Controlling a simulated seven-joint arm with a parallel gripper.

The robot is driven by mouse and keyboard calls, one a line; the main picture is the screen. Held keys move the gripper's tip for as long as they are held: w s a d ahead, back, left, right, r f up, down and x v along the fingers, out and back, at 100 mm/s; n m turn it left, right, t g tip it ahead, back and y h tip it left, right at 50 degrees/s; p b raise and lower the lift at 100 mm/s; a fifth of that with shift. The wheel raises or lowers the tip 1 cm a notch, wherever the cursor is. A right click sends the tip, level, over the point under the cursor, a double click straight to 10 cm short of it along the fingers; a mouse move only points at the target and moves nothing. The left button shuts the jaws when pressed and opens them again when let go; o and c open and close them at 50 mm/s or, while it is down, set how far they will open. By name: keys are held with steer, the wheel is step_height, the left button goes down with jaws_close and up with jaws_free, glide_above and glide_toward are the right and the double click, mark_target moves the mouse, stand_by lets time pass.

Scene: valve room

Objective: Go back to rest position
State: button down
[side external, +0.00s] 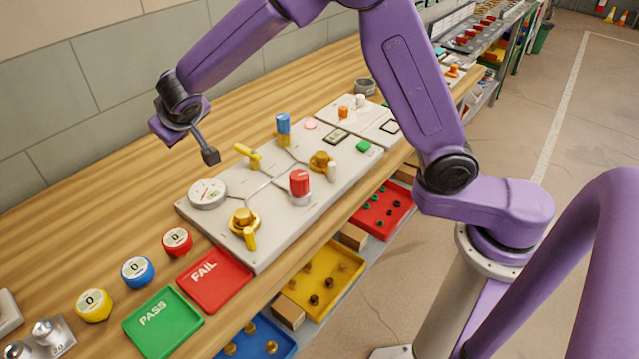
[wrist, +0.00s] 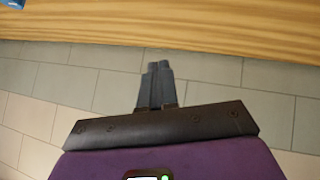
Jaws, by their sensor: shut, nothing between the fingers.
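My gripper (side external: 209,155) hangs above the wooden bench, over the far left corner of the white valve panel (side external: 270,222). Its fingers are shut with nothing between them. In the wrist view the closed fingers of my gripper (wrist: 155,84) show against the grey tile wall, with the bench edge beyond them. On the panel are a round gauge (side external: 207,194), a yellow lever (side external: 247,156), a blue knob (side external: 283,128), a red knob (side external: 299,184) and brass valves (side external: 243,222). The gripper appears clear of all of them.
A green PASS tray (side external: 163,322) and a red FAIL tray (side external: 214,280) lie at the bench front. Red, blue and yellow round counters (side external: 137,271) stand left of them. Coloured bins (side external: 325,280) sit below the bench edge. The bench behind the panel (side external: 90,200) is clear.

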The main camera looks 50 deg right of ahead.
steer(key=s+a+r+n+t+y, duration=0.2)
steer(key=a+r+n+y, duration=0.1)
steer(key=a+r+y, duration=0.2)
steer(key=s+a+n+g+y, duration=0.1)
steer(key=s+n+g+y, duration=0.5)
steer(key=s, duration=1.3)
steer(key=s+d+f+n+g+h, duration=0.1)
steer(key=s+d+f+g+h, duration=0.1)
steer(key=s+d, duration=0.7)
steer(key=s+d+f+n+g+h, duration=0.1)
steer(key=s+d+f+h, duration=0.3)
steer(key=s+d, duration=0.6)
steer(key=d+g+h, duration=0.1)
steer(key=d, duration=0.3)
steer(key=shift+f+n+h, duration=0.25)
steer(key=shift+n+h, duration=0.05)
steer(key=shift+n, duration=0.1)
